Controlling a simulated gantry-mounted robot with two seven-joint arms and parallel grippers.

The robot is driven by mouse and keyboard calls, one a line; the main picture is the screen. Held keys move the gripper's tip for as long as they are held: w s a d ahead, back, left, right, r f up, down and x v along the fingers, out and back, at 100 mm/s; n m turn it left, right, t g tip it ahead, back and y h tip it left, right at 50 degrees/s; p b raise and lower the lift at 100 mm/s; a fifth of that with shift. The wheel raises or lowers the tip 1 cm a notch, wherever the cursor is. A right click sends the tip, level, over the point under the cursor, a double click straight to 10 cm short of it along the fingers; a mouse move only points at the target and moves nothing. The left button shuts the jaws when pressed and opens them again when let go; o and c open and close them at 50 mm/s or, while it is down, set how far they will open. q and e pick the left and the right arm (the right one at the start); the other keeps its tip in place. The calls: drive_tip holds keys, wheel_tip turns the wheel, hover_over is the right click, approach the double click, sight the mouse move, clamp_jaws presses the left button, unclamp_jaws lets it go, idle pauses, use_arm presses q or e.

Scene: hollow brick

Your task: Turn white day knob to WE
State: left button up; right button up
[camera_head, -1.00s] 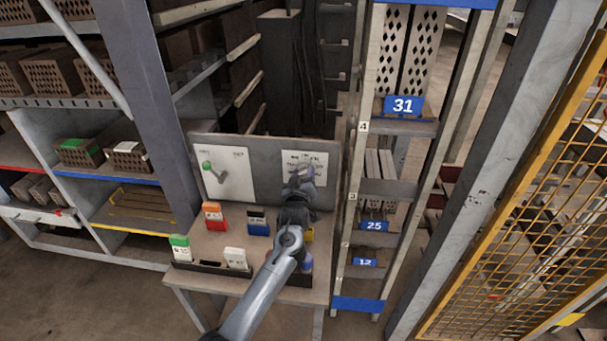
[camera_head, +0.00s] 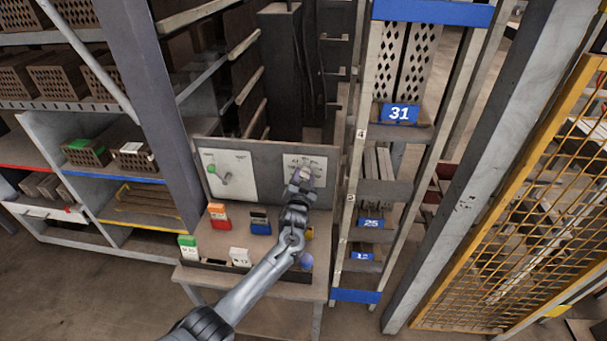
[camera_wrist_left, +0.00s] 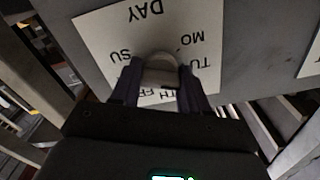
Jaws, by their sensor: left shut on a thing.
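The white day knob (camera_wrist_left: 160,70) sits on a white DAY plate (camera_wrist_left: 97,38) and shows upside down in the left wrist view. My left gripper (camera_wrist_left: 160,88) is shut on the knob, one dark finger on each side. The letters SU, MO, TU, TH and FR are readable around it. WE is not visible, and which mark the knob points to cannot be told. In the head view my left gripper (camera_head: 303,176) is at the DAY plate (camera_head: 317,166) on the right of the grey panel and covers the knob. My right gripper is not in view.
A second white plate with a green-marked lever (camera_head: 222,175) is on the panel's left. Below, a small table holds an orange-red box (camera_head: 218,216), a blue-black box (camera_head: 260,222) and a tray with cards (camera_head: 240,257). A tall rack with blue number labels (camera_head: 399,114) stands to the right.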

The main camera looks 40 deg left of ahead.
use_arm(q)
drive_tip(key=m+p, duration=0.1)
drive_tip(key=m, duration=0.2)
drive_tip(key=shift+r, duration=0.1)
drive_tip(key=shift+m+p, duration=0.4)
drive_tip(key=shift+m, duration=0.5)
drive_tip(key=o, duration=1.1)
drive_tip(key=shift+c, duration=0.2)
drive_tip(key=shift+s, duration=0.1)
